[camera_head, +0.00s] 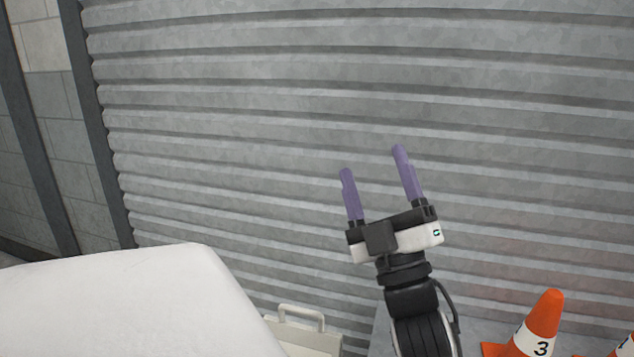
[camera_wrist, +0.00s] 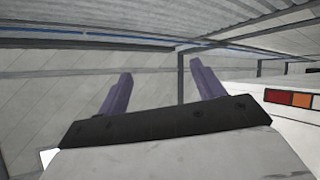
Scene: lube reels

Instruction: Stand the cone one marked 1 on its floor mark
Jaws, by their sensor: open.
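My gripper (camera_head: 371,160) is raised in front of the grey shutter, with its two purple fingers apart and nothing between them. It also shows open and empty in the wrist view (camera_wrist: 160,69). An orange cone marked 3 (camera_head: 547,312) with a white band stands at the bottom right, below and to the right of my gripper. A second orange cone (camera_head: 622,350) is cut off by the right edge, and its mark cannot be read for certain. I cannot make out a cone marked 1 or a floor mark in either view.
A corrugated grey shutter (camera_head: 300,120) fills the back. A pale case with a handle (camera_head: 302,315) is at the bottom centre. A white rounded surface (camera_head: 130,305) covers the bottom left. A white body with red and orange lamps (camera_wrist: 290,98) shows at the wrist view's right.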

